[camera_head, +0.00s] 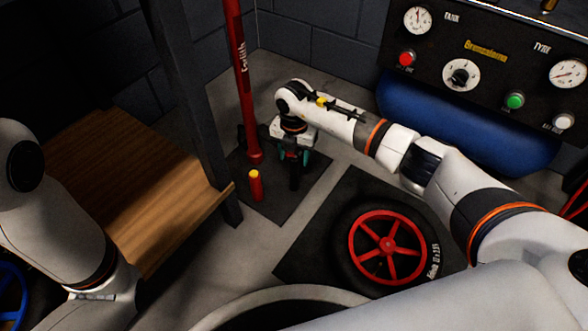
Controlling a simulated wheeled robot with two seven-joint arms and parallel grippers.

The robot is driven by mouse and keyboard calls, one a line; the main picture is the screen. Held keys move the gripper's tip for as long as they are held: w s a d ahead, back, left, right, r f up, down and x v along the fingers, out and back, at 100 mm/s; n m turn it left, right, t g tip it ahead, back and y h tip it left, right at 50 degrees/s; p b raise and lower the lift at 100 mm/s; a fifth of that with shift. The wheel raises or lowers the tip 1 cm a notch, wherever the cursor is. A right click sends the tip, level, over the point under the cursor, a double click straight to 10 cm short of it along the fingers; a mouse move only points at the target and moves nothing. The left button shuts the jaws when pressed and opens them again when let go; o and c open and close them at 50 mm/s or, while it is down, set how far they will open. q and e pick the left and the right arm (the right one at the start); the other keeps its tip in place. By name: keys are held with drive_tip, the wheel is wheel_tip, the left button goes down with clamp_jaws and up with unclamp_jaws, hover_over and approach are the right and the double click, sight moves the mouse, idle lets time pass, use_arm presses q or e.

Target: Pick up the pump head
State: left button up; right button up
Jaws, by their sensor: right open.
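My right gripper (293,158) points down over the dark mat beside the red floor pump (243,90). It is open, with teal patches showing on its two sides. A dark upright piece (295,178) shows between and below the fingers; I cannot tell whether it is the pump head or part of the gripper. A short red cylinder with a yellow top (256,187) stands on the mat, left of the gripper and apart from it. My left arm comes in at the left edge, and its gripper is out of view.
A wooden bench (150,200) with a dark post (190,90) stands on the left. A black tyre with a red wheel (388,245) lies on a dark mat at the front. A blue tank (450,115) under a gauge panel (465,55) stands at the back right.

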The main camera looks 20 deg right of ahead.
drive_tip(key=shift+f, duration=0.55)
drive_tip(key=shift+r, duration=0.1)
drive_tip(key=c, duration=1.2)
drive_tip(key=shift+o, duration=0.2)
drive_tip(key=shift+r, duration=0.15)
